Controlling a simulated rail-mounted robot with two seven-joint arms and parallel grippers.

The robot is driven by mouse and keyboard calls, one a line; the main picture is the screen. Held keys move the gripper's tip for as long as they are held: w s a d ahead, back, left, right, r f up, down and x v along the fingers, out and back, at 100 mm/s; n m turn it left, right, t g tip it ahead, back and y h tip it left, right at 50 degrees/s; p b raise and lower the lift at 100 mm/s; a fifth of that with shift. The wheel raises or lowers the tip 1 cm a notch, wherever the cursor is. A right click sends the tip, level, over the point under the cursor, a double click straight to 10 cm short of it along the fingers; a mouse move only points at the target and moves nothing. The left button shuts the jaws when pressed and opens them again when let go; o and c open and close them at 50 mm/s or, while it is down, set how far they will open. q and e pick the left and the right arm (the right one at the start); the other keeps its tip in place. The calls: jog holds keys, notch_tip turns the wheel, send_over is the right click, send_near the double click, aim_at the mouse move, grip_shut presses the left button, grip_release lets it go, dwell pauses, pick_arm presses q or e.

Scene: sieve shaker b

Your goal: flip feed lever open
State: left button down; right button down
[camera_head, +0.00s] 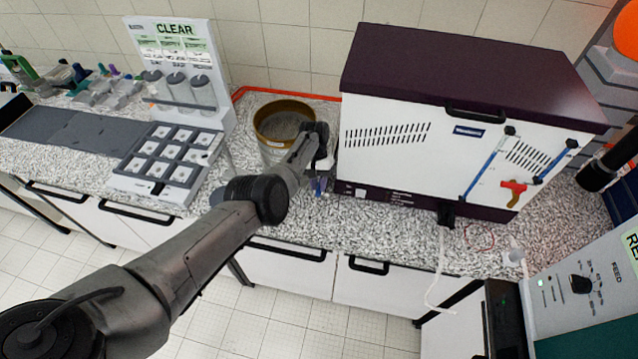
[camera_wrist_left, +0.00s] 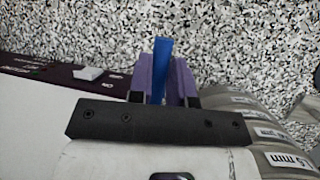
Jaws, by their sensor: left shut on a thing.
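My left gripper (camera_head: 322,183) is low on the counter, between the sieve stack (camera_head: 272,150) and the white cabinet. In the left wrist view its purple fingers (camera_wrist_left: 163,85) are shut on a narrow blue piece (camera_wrist_left: 162,62), which stands up between them. What the blue piece belongs to is hidden. A red lever (camera_head: 513,186) on a brass valve sits on the right of the cabinet front, between blue pipes, well away from my left gripper. A panel marked FEED with a black knob (camera_head: 579,284) is at the lower right. My right gripper is not visible.
The white cabinet with dark purple lid (camera_head: 460,65) stands close to the right of my left gripper. Its base has a pale switch (camera_wrist_left: 88,73). A tray rack (camera_head: 140,182) and a CLEAR sign board (camera_head: 175,32) stand left. Speckled counter in front of the cabinet is mostly free.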

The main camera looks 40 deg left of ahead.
pick_arm(q)
jog(key=c, duration=1.1)
grip_release()
jog(key=shift+o, duration=0.2)
